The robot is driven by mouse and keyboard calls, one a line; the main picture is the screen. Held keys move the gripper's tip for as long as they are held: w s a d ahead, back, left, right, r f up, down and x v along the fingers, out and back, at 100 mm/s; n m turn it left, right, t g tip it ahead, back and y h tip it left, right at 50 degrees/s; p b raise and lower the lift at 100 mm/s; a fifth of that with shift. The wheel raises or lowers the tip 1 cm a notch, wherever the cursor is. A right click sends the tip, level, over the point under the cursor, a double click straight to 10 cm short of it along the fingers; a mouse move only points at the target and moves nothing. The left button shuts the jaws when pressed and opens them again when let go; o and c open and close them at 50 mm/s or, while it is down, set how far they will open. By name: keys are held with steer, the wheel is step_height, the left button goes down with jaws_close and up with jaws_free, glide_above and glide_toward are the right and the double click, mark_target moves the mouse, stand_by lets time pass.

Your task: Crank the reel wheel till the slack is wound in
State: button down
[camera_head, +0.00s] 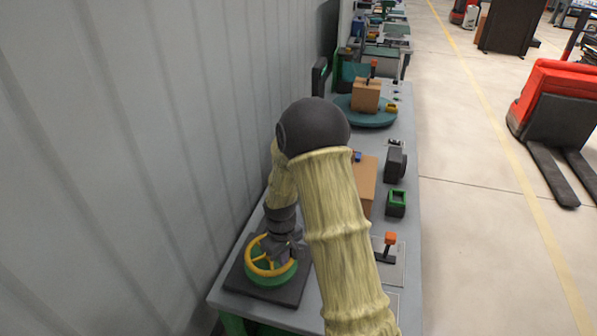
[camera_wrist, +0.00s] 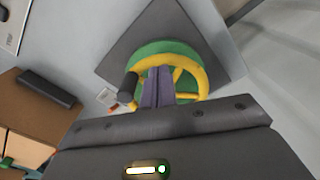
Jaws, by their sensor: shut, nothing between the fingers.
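The reel wheel (camera_head: 254,247) has a yellow rim with spokes over a green drum (camera_head: 274,278) on a dark square base plate (camera_head: 241,281), at the near left end of the bench. In the wrist view the wheel (camera_wrist: 204,80) fills the upper middle, and its dark crank knob (camera_wrist: 127,86) stands at the left of the rim. My gripper (camera_head: 290,246) is over the wheel. In the wrist view its fingers (camera_wrist: 158,72) are together and empty, in front of the wheel and right of the knob. I cannot tell whether they touch the wheel. No slack line is clearly visible.
A cardboard box (camera_head: 367,184) stands behind my arm. An orange-topped lever (camera_head: 389,245), a green-rimmed box (camera_head: 396,203) and a dark block (camera_head: 395,164) line the right side. A corrugated wall (camera_head: 130,150) runs close along the left. Open floor lies right of the bench.

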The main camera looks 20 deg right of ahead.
mark_target(291, 258)
steer(key=shift+f+b, duration=0.45)
steer(key=shift+f, duration=0.35)
steer(key=shift+w+d+p, duration=0.25)
steer(key=shift+w+d, duration=0.3)
steer(key=shift+d, duration=0.2)
steer(key=shift+w+d+p, duration=0.2)
steer(key=shift+w+d, duration=0.3)
steer(key=shift+d, duration=0.25)
steer(key=shift+w+d+p, duration=0.15)
steer(key=shift+w+d, duration=0.25)
steer(key=shift+w, duration=0.45)
steer(key=shift+w+d+p, duration=0.15)
steer(key=shift+w+d, duration=0.25)
steer(key=shift+w, duration=0.4)
